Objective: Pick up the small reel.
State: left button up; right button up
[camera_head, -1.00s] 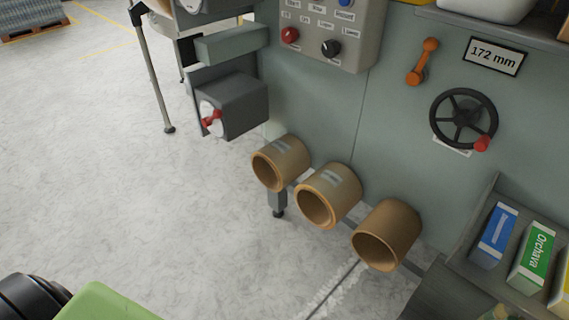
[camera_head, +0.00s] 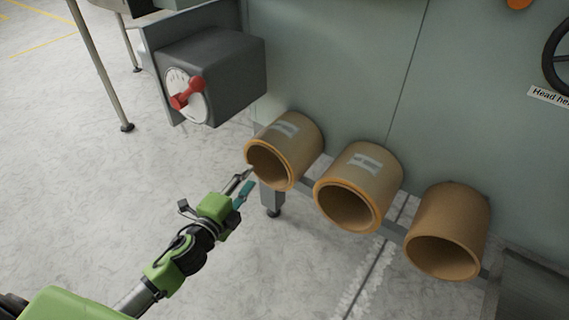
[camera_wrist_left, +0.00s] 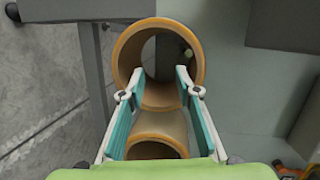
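Three brown hollow reels hang in a row on the machine's front in the head view: a left one (camera_head: 285,145), a middle one (camera_head: 362,183) and a right one (camera_head: 450,225). The left and middle ones carry a pale label; their sizes look much alike, so I cannot tell which is the small one. My left gripper (camera_head: 247,181) is just in front of the left reel's open end. In the left wrist view its teal-padded fingers (camera_wrist_left: 158,80) are spread, with a reel's ring (camera_wrist_left: 197,60) beyond the tips and another reel (camera_wrist_left: 155,125) below. My right gripper is out of view.
A grey box (camera_head: 230,70) with a red-handled dial (camera_head: 187,92) juts out above and left of the reels. A machine leg (camera_head: 271,197) stands under the left reel.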

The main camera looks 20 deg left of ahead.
pick_arm(q)
notch_tip(320, 180, up, 6)
jog(key=d+m+t+h+b, duration=0.1)
jog(key=d+m, duration=0.1)
send_near(285, 127)
jog(key=shift+w+a+f+t, duration=0.1)
jog(key=shift+w+f+t, duration=0.05)
jog(key=shift+w+f, duration=0.35)
jog(key=shift+w+a+f+t, duration=0.15)
jog(key=shift+w+f, duration=0.15)
jog(key=shift+w, duration=0.3)
jog(key=shift+w+d+r+b, duration=0.1)
jog(key=shift+w+d+b, duration=0.15)
jog(key=shift+w, duration=0.6)
jog(key=shift+w+d+b, duration=0.1)
jog(key=shift+w+d, duration=0.15)
jog(key=shift+w, duration=0.6)
jog(key=shift+w+d+b, duration=0.2)
jog(key=shift+w+d, duration=0.05)
jog(key=shift+w, duration=0.55)
grip_shut()
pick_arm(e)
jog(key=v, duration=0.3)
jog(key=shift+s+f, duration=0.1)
pick_arm(q)
jog(key=shift+r, duration=0.15)
